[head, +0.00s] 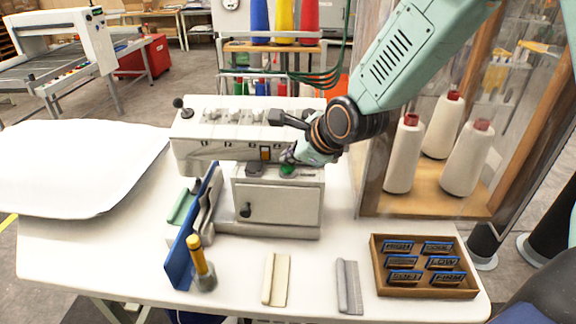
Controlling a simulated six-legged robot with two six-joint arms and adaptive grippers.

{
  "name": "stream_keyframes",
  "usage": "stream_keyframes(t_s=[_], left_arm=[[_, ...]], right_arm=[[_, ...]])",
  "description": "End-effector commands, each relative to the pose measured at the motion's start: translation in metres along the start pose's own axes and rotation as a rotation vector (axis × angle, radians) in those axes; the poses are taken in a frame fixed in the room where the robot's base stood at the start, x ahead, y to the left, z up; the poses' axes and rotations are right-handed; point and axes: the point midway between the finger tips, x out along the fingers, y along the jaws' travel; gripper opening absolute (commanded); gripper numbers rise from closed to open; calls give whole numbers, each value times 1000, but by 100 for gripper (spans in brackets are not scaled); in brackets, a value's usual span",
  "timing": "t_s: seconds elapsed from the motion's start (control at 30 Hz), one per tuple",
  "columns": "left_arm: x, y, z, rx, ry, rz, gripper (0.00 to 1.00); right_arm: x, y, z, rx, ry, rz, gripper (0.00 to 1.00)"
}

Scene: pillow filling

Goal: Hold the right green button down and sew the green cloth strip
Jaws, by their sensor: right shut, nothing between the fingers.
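The white sewing machine (225,145) stands on the table in the middle of the head view. The right green button (288,171) is on top of its front box, beside a dark button (254,169). My right gripper (290,157) is shut and empty, just above and behind the green button. I cannot tell whether the tips touch the button. My left gripper is not in view.
A cream strip (275,279) and a grey strip (348,287) lie at the front. A wooden tray (374,265) of labelled blocks is front right. A white pillow (75,165) covers the left. Thread cones (405,155) stand right.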

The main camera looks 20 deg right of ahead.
Motion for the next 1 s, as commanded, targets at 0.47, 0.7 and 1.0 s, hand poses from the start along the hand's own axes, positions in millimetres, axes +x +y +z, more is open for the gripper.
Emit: stream_keyframes(t_s=[0.47, 0.7, 1.0], left_arm=[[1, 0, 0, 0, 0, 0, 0], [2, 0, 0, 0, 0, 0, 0], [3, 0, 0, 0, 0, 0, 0]], right_arm=[[2, 1, -1, 0, 0, 0, 0], [3, 2, -2, -1, 0, 0, 0], [6, 4, -4, 0, 0, 0, 0]])
